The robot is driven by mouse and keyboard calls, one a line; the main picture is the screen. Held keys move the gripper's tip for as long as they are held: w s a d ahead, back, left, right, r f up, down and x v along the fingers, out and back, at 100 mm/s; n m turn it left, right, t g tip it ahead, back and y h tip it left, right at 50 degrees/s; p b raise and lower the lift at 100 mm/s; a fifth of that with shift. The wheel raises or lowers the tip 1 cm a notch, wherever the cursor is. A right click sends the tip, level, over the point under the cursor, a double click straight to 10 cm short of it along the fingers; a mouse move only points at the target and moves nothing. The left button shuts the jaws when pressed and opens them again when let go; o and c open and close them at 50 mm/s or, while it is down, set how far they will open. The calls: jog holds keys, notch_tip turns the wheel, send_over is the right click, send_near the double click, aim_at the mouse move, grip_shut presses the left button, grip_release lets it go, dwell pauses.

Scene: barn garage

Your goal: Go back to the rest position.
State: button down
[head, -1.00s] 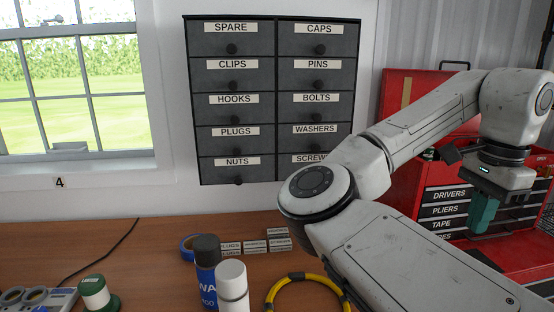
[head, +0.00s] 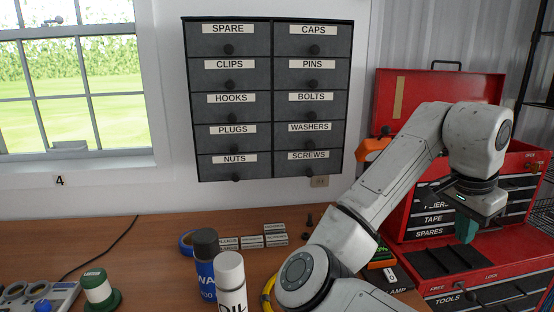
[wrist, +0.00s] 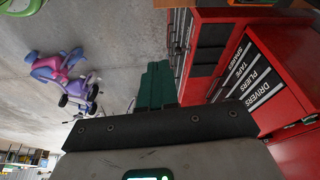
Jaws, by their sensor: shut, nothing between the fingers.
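My gripper (head: 468,230) is at the right in the head view, fingers pointing down, in front of the red tool chest (head: 425,92). Its green fingers are shut with nothing between them. They also show in the wrist view (wrist: 157,84), over the concrete floor and beside the red chest's labelled drawers (wrist: 262,78). My folded arm covers part of the chest and of the workbench.
A wooden workbench (head: 150,240) carries a blue can (head: 206,268), a white bottle (head: 231,285), a green-and-white spool (head: 98,290) and small label blocks (head: 275,240). A drawer cabinet (head: 272,100) hangs on the wall. A purple-and-pink tricycle (wrist: 62,75) stands on the floor.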

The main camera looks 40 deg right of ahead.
jog(key=w+a+f+n+t+h, duration=0.1)
jog(key=w+a+f+n+h, duration=0.2)
jog(key=f+n, duration=0.55)
jog(key=w+a+f+n+t+h, duration=0.1)
jog(key=w+a+f+n, duration=0.35)
jog(key=f, duration=0.65)
jog(key=s+a+f+n+y, duration=0.3)
jog(key=s+a+f, duration=0.3)
jog(key=a, duration=0.5)
jog(key=s+a+f+n+y, duration=0.4)
jog(key=s+a+f+n, duration=0.1)
jog(key=a+f, duration=0.6)
jog(key=shift+s+f+n, duration=0.25)
jog(key=shift+s+n, duration=0.15)
